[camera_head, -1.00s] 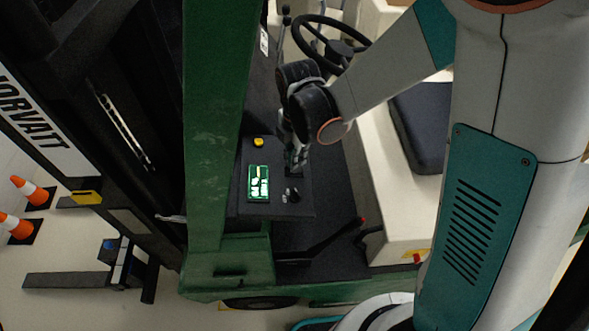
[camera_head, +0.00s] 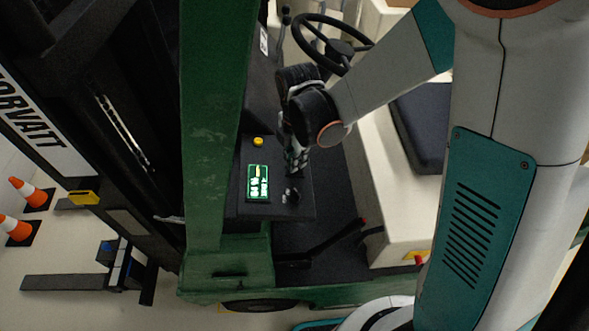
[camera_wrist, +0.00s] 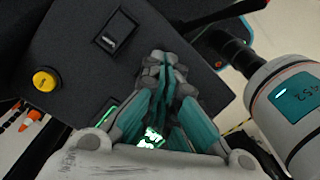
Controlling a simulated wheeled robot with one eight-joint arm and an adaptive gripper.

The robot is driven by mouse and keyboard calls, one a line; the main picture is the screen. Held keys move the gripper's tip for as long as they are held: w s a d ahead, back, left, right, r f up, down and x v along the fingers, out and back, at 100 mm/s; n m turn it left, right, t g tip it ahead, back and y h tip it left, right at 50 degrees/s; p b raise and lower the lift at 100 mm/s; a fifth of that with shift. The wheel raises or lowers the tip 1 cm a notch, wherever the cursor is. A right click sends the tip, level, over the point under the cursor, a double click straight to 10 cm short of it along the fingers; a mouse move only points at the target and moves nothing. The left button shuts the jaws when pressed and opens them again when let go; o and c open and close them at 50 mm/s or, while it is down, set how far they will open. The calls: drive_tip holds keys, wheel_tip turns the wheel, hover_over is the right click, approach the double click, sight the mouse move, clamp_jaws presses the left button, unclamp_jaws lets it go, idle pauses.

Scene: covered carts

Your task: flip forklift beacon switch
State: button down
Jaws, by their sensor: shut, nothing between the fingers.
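A black rocker switch (camera_wrist: 117,33) in a raised rectangular frame sits on the dark dash panel (camera_wrist: 85,55) of the forklift, in the wrist view. My gripper (camera_wrist: 163,62) is shut and empty, its fingertips below and to the right of the switch in that view. I cannot tell whether the fingertips touch the panel. In the head view my gripper (camera_head: 296,168) hangs over the right side of the panel (camera_head: 236,200), and the rocker switch cannot be made out there.
A yellow button (camera_head: 258,141) and a lit green display (camera_head: 258,183) are on the panel. A dark knob (camera_head: 291,196) is beside the display. A steering wheel (camera_head: 318,27), a green post (camera_head: 210,110) and a black seat (camera_head: 420,120) surround the dash.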

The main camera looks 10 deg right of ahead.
drive_tip(key=shift+f+b, duration=0.5)
drive_tip(key=shift+f, duration=0.05)
drive_tip(key=shift+r, duration=0.15)
drive_tip(key=shift+r+p, duration=2.05)
drive_tip(key=shift+r, duration=1.35)
